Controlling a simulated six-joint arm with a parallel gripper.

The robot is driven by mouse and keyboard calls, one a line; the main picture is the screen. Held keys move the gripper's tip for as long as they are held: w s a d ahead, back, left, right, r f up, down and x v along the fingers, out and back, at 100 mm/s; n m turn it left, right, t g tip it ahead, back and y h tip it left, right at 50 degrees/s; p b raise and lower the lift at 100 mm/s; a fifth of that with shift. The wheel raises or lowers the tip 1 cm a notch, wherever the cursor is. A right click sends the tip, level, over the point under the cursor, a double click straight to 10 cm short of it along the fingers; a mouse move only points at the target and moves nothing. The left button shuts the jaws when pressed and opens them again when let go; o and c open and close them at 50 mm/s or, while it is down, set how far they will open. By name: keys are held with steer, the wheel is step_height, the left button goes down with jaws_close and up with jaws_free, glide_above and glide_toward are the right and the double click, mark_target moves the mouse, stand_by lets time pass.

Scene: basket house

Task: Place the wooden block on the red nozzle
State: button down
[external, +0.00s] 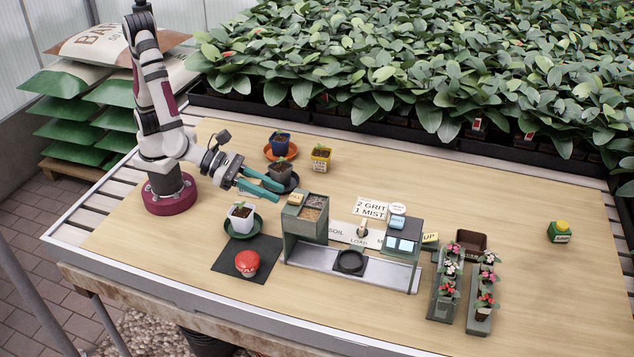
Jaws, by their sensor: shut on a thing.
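My gripper (283,194) has teal fingers reaching right, low over the table beside a dark pot with a seedling (281,171). A small pale patch (250,184) shows between the fingers near the palm.
A white pot (241,215), blue pot (280,143) and yellow pot (321,158) are nearby. Flower trays (482,310) stand right. The far right table is mostly clear.

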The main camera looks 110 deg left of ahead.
steer(key=s+d+f+m+h, duration=0.1)
steer(key=s+d, duration=1)
glide_above(250, 262)
steer(key=w+a, duration=0.2)
steer(key=w, duration=0.1)
step_height(250, 262, down, 12)
steer(key=f, duration=0.3)
steer(key=shift+w+f, duration=0.2)
steer(key=shift+f, duration=0.4)
steer(key=shift+f, duration=0.15)
steer(key=c, duration=0.7)
jaws_free()
